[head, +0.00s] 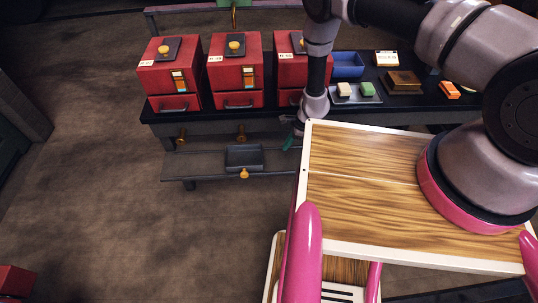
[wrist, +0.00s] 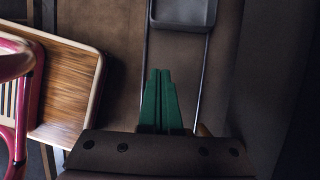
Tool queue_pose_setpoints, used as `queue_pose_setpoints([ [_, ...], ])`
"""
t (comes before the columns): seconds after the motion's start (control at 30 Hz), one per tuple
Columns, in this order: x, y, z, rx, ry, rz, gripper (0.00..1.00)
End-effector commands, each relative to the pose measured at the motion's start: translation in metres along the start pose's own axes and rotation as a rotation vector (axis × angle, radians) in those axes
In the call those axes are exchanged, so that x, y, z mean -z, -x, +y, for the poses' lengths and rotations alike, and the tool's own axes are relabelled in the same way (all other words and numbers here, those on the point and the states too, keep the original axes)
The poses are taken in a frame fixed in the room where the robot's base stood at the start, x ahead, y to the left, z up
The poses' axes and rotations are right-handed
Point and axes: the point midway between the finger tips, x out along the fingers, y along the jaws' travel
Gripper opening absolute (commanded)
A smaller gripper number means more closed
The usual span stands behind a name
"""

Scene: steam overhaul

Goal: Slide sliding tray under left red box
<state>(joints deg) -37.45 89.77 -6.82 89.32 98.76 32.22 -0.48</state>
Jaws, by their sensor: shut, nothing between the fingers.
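The left red box (head: 168,79) stands on the dark bench at the left end, with a gold knob on top and a drawer below. The sliding tray (head: 244,157) is a small dark tray on a low shelf in front of the bench, below the middle red box (head: 236,72). A gold knob (head: 244,174) shows at its front. My gripper (head: 288,143) is right of the tray and apart from it. In the wrist view its green fingers (wrist: 160,98) are together and empty, and a grey tray (wrist: 183,13) shows beyond them between two thin rails.
A third red box (head: 292,70) is partly hidden by my arm. The bench's right side holds a blue bin (head: 347,64), green and cream blocks and a brown box (head: 402,80). Two gold knobs stick out under the bench edge. Floor left of the shelf is clear.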

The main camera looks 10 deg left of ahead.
Motion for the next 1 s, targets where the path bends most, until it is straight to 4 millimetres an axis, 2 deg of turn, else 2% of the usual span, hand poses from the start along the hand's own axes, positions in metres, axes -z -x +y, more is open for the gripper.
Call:
queue_pose_setpoints([
  [0.47,-0.001,-0.094,0.001,-0.002,0.004,-0.001,0.00],
  [0.5,-0.007,-0.097,0.000,-0.001,0.007,-0.003,0.00],
  [0.7,-0.031,-0.105,0.000,0.000,0.004,-0.002,0.00],
  [1.0,-0.038,-0.107,0.000,0.000,0.001,-0.001,0.00],
])
